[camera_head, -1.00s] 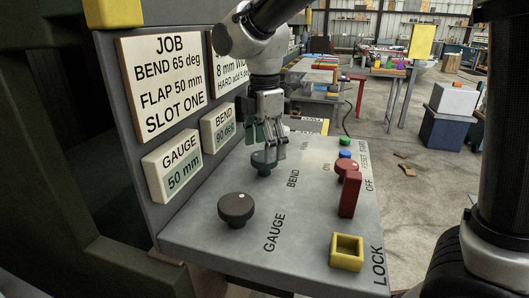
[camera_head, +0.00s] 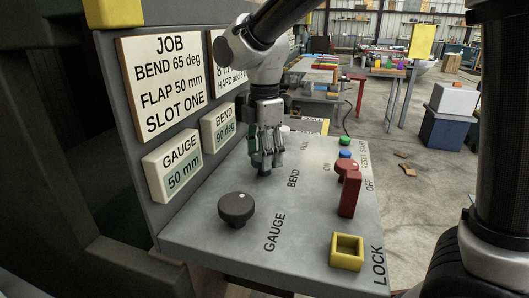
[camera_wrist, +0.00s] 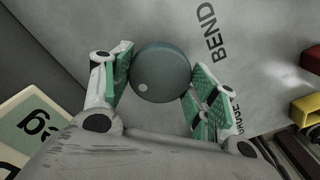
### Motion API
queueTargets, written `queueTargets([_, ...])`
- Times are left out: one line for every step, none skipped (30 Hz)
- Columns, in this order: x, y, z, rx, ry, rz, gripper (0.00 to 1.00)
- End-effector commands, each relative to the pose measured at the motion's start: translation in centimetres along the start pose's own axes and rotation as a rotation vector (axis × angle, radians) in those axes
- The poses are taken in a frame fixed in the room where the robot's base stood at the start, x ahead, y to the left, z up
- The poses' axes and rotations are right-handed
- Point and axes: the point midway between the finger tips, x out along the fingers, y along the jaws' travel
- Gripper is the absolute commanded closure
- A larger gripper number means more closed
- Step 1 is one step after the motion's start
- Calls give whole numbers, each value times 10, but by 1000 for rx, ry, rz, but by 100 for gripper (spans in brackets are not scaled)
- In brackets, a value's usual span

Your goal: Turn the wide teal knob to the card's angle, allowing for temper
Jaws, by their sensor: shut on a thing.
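The wide teal knob (camera_wrist: 160,72) is round with a white dot near its lower left edge in the wrist view. It stands beside the word BEND on the grey console. My gripper (camera_head: 265,165) is shut on it, with the green finger pads on either side; in the head view the fingers hide most of the knob. The job card (camera_head: 163,82) reads BEND 65 deg, FLAP 50 mm, SLOT ONE. A second card (camera_head: 226,76) is partly hidden by my arm; its lower line starts HARD add. The BEND display (camera_head: 221,128) seems to read 90 deg.
A dark GAUGE knob (camera_head: 236,209) stands nearer on the console (camera_head: 300,225), below the GAUGE display (camera_head: 172,171) reading 50 mm. A red switch (camera_head: 349,192), a yellow square socket (camera_head: 346,251) and green and blue buttons (camera_head: 345,154) line the right side.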

Motion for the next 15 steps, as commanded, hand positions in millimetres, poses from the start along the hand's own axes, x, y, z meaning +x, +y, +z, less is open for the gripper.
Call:
queueTargets([0, 0, 0, 9, 0, 0, 65])
queueTargets([0, 0, 0, 17, 0, 0, 65])
queueTargets([0, 0, 0, 32, 0, 0, 65])
queueTargets([0, 0, 0, 44, 0, 1, 65])
queueTargets([0, 0, 0, 58, 0, 1, 65])
queueTargets([0, 0, 0, 79, 0, 1, 65])
queueTargets([0, 0, 0, 98, 0, 1, 65])
queueTargets([0, 0, 0, 117, 0, 1, 65])
queueTargets([0, 0, 0, 145, 0, 1, 65])
queueTargets([0, 0, 0, 169, 0, 1, 65])
queueTargets([0, 0, 0, 194, 0, 1, 65])
queueTargets([0, 0, 0, 228, 0, 1, 65])
queueTargets([0, 0, 0, 255, 0, 1, 65])
queueTargets([0, 0, 0, 282, 0, 1, 65])
queueTargets([0, 0, 0, 320, 0, 1, 65])
